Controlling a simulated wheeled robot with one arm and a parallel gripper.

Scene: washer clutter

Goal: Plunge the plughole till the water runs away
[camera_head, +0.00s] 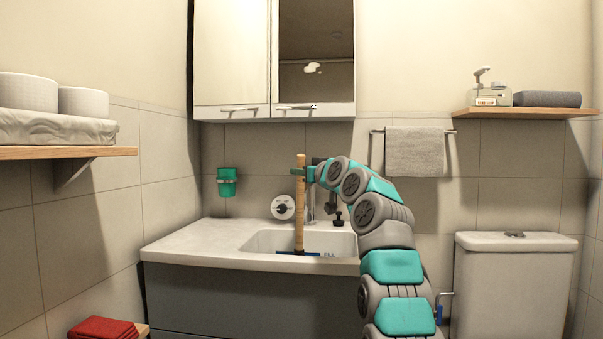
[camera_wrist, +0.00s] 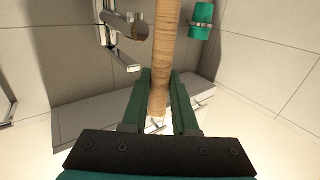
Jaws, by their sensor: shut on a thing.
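A plunger with a long wooden handle (camera_head: 300,205) stands about upright in the white sink basin (camera_head: 262,241). Its handle also shows in the wrist view (camera_wrist: 165,45). My gripper (camera_head: 308,173) is shut around the upper part of the handle; in the wrist view my gripper (camera_wrist: 160,85) has a green finger on each side of the wood. A dark blue strip shows at the foot of the handle, low in the basin; I cannot tell whether it is the plunger's foot or water. The plughole is hidden by the basin's front rim.
A tap (camera_head: 312,204) stands close behind the handle and shows in the wrist view (camera_wrist: 118,38). A white round item (camera_head: 283,207) sits left of it. A green cup (camera_head: 227,182) hangs on the wall. The mirror cabinet (camera_head: 232,60) is above. The counter's left side is clear.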

